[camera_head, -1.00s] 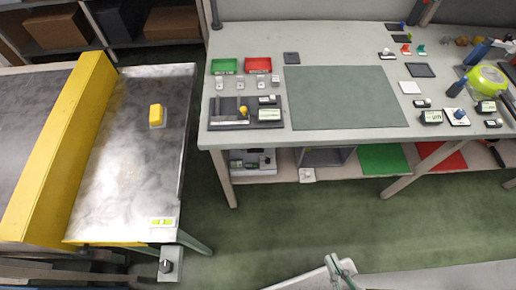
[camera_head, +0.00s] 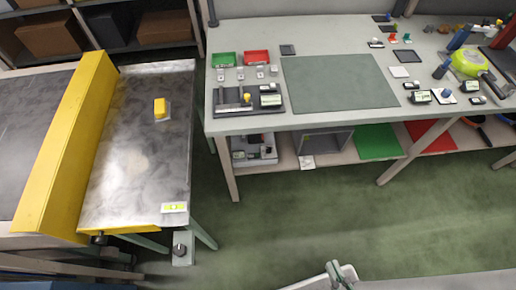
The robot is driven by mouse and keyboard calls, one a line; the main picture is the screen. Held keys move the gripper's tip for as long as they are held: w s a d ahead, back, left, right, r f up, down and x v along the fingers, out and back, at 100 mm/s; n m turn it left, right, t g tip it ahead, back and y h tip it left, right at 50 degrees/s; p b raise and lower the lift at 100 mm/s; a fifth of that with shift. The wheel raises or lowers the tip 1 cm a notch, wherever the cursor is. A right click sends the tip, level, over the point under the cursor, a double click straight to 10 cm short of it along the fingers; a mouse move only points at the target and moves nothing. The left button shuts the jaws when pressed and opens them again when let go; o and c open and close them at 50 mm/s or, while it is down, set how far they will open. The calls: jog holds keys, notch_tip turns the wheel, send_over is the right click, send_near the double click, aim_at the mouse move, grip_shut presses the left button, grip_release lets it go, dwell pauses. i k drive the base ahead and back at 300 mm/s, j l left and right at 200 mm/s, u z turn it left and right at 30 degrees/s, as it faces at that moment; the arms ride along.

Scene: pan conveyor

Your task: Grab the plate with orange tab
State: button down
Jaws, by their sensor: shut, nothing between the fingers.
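A small grey plate (camera_head: 161,117) with a raised yellow-orange tab (camera_head: 159,105) lies on the bare metal top of the conveyor table (camera_head: 125,160), toward its far right side. The tab looks more yellow than orange. No plainly orange tab can be made out elsewhere. My gripper is not recognisable in view. Only a pale part of my own body or arm shows at the bottom edge, well away from the plate, with nothing touching the plate.
A yellow barrier (camera_head: 66,150) runs along the conveyor's left. A control knob box (camera_head: 183,248) juts out at its front. A workbench (camera_head: 300,122) stands to the right with a green mat (camera_head: 340,82), small bins and tools. Green floor is free in front of the bench.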

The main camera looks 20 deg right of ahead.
aim_at(257, 139)
jog(key=k+j+z, duration=0.2)
jog(key=k+j, duration=0.15)
jog(key=j, duration=0.2)
jog(key=k+j+z, duration=0.15)
jog(key=k+j, duration=0.25)
jog(key=i+l+u, duration=0.1)
jog(key=u, duration=0.3)
jog(key=i+l+u, duration=0.1)
jog(key=u, duration=0.3)
jog(key=i+l+u, duration=0.15)
jog(key=u, duration=0.25)
jog(key=i+l+u, duration=0.1)
jog(key=l, duration=0.35)
jog(key=i+l+u, duration=0.1)
jog(key=l, duration=0.35)
jog(key=i+l, duration=0.15)
jog(key=l, duration=0.3)
jog(key=i+l+u, duration=0.15)
jog(key=l, duration=0.3)
jog(key=l+u, duration=0.1)
jog(key=l, duration=0.4)
